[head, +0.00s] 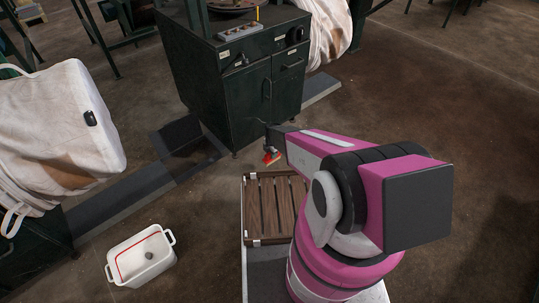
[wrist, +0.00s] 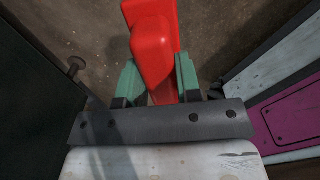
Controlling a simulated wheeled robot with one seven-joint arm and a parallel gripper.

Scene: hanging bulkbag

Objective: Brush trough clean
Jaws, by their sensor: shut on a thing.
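My gripper (head: 268,140) is out past the far end of my arm, low in front of the dark green cabinet. In the wrist view, its two green fingers (wrist: 158,82) are shut on a red tool (wrist: 152,45), one on each side of its handle. In the head view the red tool (head: 271,156) looks small and hangs below the gripper, above or near the floor; its working end is not clear, so I cannot tell if it is a brush. No trough is plainly identifiable; a long low grey strip (head: 118,208) runs along the floor at left.
The dark green cabinet (head: 232,95) stands close behind the gripper. A wooden slatted rack (head: 247,210) lies nearer. A white two-handled tub (head: 130,272) with a small dark object inside stands at lower left. A white bulk bag (head: 60,125) hangs at left. Floor at right is clear.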

